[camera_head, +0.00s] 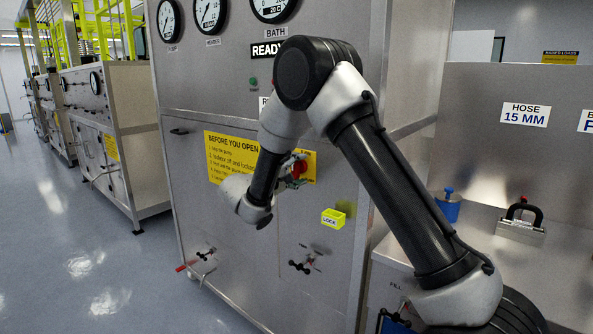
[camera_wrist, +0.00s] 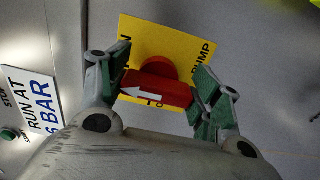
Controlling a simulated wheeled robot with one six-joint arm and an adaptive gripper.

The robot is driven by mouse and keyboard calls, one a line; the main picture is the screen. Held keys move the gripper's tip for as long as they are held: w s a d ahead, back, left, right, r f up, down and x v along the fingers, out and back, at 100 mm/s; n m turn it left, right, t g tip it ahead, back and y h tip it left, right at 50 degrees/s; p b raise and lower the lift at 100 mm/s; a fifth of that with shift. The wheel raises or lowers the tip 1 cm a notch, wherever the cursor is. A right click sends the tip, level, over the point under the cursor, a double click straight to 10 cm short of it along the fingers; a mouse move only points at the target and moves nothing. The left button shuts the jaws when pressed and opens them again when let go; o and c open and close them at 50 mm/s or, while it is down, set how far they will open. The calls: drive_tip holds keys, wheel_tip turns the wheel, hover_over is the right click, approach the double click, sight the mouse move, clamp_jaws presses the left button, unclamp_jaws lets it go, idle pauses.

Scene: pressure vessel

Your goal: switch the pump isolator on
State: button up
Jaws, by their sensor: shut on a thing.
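The pump isolator is a red rotary handle (camera_wrist: 157,90) with a white arrow, on a yellow plate (camera_wrist: 185,35) marked PUMP. In the wrist view the handle lies nearly level across the picture and its arrow points left. My gripper (camera_wrist: 160,95) is shut on the handle, with a green-padded finger at each end of it. In the head view the red handle (camera_head: 300,169) shows at the cabinet front, partly hidden by my gripper (camera_head: 293,172). Part of the plate's lettering is covered.
A yellow warning sign (camera_head: 229,153) is left of the isolator, partly behind my arm. A yellow LOCK box (camera_head: 333,218) is below right. A blue weight (camera_head: 448,206) and a black-handled block (camera_head: 521,218) stand on the right bench.

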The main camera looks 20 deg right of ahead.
drive_tip(key=shift+f, duration=0.1)
idle(0.3)
drive_tip(key=o, duration=1)
drive_tip(key=shift+a, duration=0.1)
drive_tip(key=v, duration=1.2)
